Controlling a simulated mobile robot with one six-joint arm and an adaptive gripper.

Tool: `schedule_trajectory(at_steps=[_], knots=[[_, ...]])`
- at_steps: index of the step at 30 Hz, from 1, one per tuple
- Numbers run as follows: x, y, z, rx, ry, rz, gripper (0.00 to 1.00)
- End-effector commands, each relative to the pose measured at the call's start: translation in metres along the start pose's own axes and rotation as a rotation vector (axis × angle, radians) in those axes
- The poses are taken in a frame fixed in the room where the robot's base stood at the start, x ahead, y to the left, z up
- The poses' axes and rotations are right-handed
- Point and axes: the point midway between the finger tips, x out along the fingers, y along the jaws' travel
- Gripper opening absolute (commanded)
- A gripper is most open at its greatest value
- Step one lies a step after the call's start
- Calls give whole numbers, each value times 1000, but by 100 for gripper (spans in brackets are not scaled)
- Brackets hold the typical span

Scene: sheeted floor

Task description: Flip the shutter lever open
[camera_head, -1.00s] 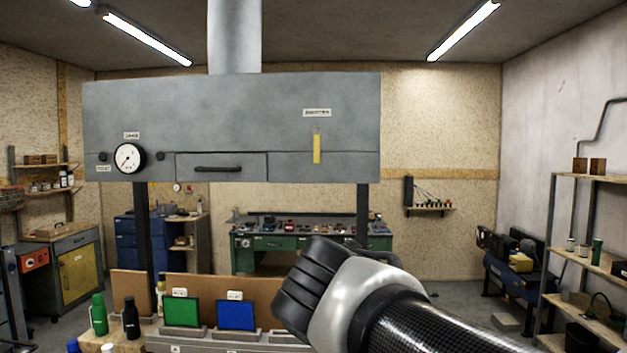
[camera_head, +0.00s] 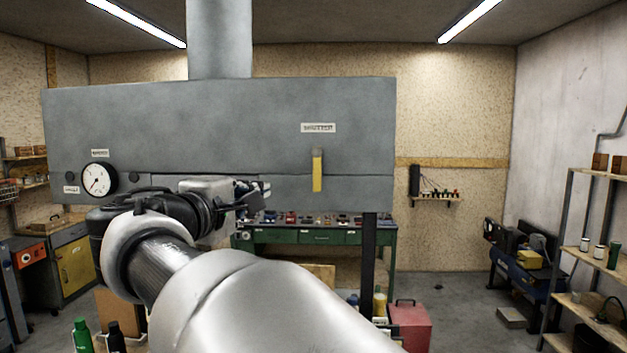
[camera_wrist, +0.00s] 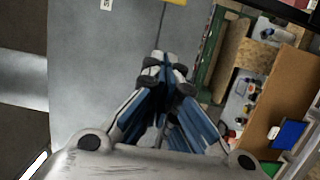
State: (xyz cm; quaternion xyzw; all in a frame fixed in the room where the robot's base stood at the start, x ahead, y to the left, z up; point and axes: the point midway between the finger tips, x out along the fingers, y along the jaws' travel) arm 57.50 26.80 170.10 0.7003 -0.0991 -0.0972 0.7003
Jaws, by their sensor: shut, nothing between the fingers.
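The yellow shutter lever (camera_head: 317,172) hangs straight down on the front of the grey hood (camera_head: 230,120), below a white label (camera_head: 318,128) that reads SHUTTER. My gripper (camera_head: 262,190) is to the left of the lever in the head view, with a gap between them. In the wrist view my gripper (camera_wrist: 164,62) has its fingertips together with nothing between them. A yellow piece of the lever (camera_wrist: 174,2) is cut by the top edge of that view, beyond the fingertips.
A round gauge (camera_head: 99,180) is on the hood's left side. A dark post (camera_head: 368,260) stands under its right end. A green workbench (camera_head: 325,237) and a red box (camera_head: 411,325) are behind and below. A wooden shelf (camera_head: 590,256) is at the right.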

Motion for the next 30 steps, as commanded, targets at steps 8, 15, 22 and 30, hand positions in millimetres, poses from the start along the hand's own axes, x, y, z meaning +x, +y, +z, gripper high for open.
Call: schedule_trajectory(at_steps=[8, 15, 22, 30], knots=[[24, 0, 1, -2, -4, -2, 0], [75, 1, 2, -1, -5, -3, 0], [105, 0, 18, 0, -4, -1, 0], [110, -1, 39, -1, -1, -2, 0]])
